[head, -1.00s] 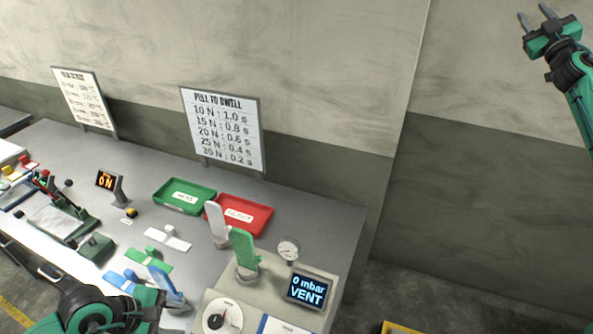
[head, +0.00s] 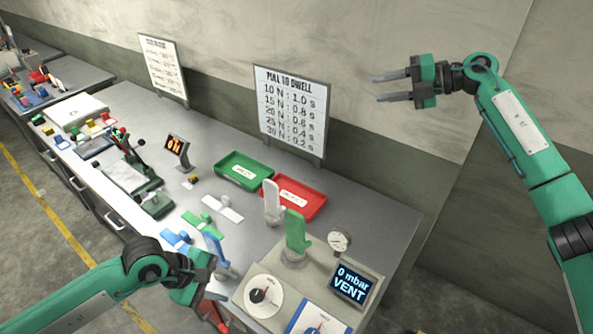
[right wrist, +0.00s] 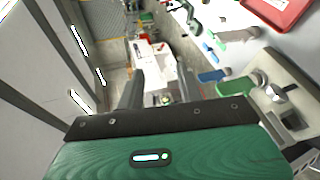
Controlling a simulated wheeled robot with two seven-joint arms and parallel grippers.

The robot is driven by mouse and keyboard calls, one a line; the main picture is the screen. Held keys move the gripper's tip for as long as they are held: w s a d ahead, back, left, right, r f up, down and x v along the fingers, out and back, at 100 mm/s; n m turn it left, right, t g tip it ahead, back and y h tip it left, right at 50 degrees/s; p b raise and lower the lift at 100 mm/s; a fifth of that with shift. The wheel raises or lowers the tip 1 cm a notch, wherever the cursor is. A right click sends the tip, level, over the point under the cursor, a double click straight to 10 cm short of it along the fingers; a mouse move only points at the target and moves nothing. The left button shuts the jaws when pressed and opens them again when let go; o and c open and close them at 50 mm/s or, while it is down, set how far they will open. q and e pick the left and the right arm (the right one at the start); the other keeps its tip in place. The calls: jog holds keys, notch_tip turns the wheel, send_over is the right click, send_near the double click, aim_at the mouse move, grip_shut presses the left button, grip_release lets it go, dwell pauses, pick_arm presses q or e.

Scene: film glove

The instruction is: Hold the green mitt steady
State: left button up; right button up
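The green mitt (head: 296,232) stands upright on a grey station (head: 370,263) at the right end of the table. It is a little right of an upright white mitt (head: 271,203). My right gripper (head: 384,87) is open and empty, high in the air to the upper right of the green mitt, fingers pointing left. In the right wrist view its two dark fingers (right wrist: 157,92) are apart with nothing between them. My left gripper (head: 206,282) is by the table's front edge, left of the station and near an upright blue mitt (head: 217,250). Its finger gap is unclear.
A display (head: 351,283) reads "0 mbar VENT" beside a gauge (head: 339,241) and a dial (head: 264,294). Green (head: 244,171) and red (head: 296,197) trays lie behind the mitts. Flat white (head: 224,208) and blue (head: 176,238) pieces lie on the table. A sign (head: 291,112) stands behind.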

jog(key=s+a+f+n+g+h, duration=0.2)
jog(key=s+a+f+n, duration=0.15)
jog(key=a, duration=0.35)
jog(key=s+a+f+n+g+h, duration=0.2)
jog(key=s+a+f+n+h, duration=0.15)
jog(key=a, duration=0.25)
jog(key=n+h, duration=0.6)
jog(key=h, duration=0.2)
send_near(295, 213)
notch_tip(295, 213, down, 12)
jog(key=shift+w+f, duration=0.2)
